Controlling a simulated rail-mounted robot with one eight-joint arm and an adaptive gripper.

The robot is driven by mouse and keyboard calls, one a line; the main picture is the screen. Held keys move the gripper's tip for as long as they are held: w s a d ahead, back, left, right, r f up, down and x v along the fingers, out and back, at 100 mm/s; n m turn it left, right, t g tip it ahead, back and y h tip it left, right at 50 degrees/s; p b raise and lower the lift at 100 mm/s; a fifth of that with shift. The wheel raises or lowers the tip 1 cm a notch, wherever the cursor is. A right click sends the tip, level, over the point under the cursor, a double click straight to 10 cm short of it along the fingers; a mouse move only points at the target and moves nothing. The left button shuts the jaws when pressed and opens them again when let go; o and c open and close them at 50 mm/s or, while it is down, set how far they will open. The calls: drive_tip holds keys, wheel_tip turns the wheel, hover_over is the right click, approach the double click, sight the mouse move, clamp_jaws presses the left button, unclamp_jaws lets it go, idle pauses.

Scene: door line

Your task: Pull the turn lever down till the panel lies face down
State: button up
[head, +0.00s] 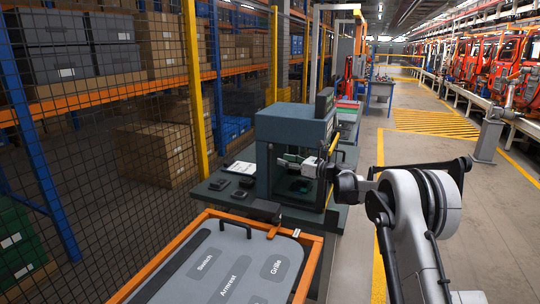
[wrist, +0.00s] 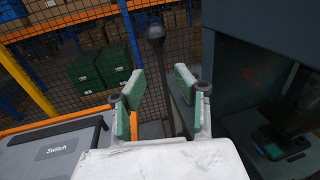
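The turn lever (wrist: 162,70) is a dark rod with a round knob at its top. In the wrist view it stands upright between the two green-padded fingers of my gripper (wrist: 160,90). The fingers are open, with visible gaps on both sides of the rod. In the head view my gripper (head: 286,161) is in front of the press-like machine, and the lever is hard to make out against the dark casing. The grey panel (head: 205,245) lies in an orange frame with its labels, Switch, Armrest and Grille, facing up. Its Switch corner (wrist: 85,145) shows in the wrist view.
A dark machine (head: 290,128) stands on a dark bench just behind the frame. The orange frame (head: 310,268) has a black handle (head: 236,226) near it. A mesh fence with a yellow post (head: 194,90) runs along the left. The aisle on the right is clear.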

sight(270, 156)
drive_tip(key=p+x, duration=0.1)
drive_tip(key=x, duration=0.6)
drive_tip(key=shift+w+a+r, duration=0.1)
drive_tip(key=shift+a, duration=0.2)
clamp_jaws()
